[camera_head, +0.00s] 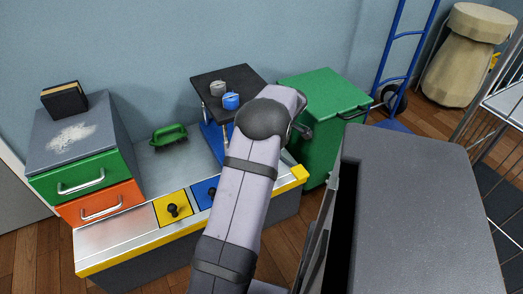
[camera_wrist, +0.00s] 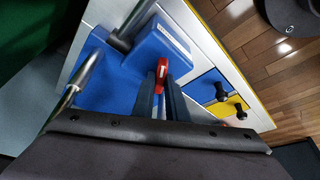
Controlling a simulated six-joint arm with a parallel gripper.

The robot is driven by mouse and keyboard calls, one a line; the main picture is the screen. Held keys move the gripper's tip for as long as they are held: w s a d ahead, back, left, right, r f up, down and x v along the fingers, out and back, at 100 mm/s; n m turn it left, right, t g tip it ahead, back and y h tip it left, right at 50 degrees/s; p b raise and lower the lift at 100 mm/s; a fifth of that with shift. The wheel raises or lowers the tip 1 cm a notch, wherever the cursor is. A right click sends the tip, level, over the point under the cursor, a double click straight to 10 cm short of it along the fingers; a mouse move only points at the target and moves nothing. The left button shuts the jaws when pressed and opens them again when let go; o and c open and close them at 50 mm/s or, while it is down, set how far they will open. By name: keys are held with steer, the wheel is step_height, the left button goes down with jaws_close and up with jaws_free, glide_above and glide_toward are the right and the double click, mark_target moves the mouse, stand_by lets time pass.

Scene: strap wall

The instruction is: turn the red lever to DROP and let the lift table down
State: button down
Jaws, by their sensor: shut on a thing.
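The red lever (camera_wrist: 184,67) sits on the blue base (camera_wrist: 150,48) of the lift table in the wrist view. My gripper (camera_wrist: 160,80) is shut on the lever, with its dark fingers on either side of it. In the head view the lift table has a dark top plate (camera_head: 211,83), raised above its blue base. A grey item (camera_head: 217,87) and a blue item (camera_head: 231,101) stand on the plate. My arm hides the lever and my gripper in the head view. The lever's marking is too small to read.
A bench with a yellow edge (camera_head: 150,252) carries a yellow panel (camera_head: 163,213) and a blue panel (camera_head: 201,195) with black knobs. A green brush-like item (camera_head: 169,134) lies left of the lift table. A drawer unit (camera_head: 82,139) stands left; a green box (camera_head: 316,98) stands right.

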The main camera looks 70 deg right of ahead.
stand_by(0.4)
steer(key=c, duration=1.8)
jaws_free()
steer(key=shift+o, duration=0.2)
steer(key=shift+r, duration=0.1)
steer(key=p+v, duration=0.3)
steer(key=v, duration=0.4)
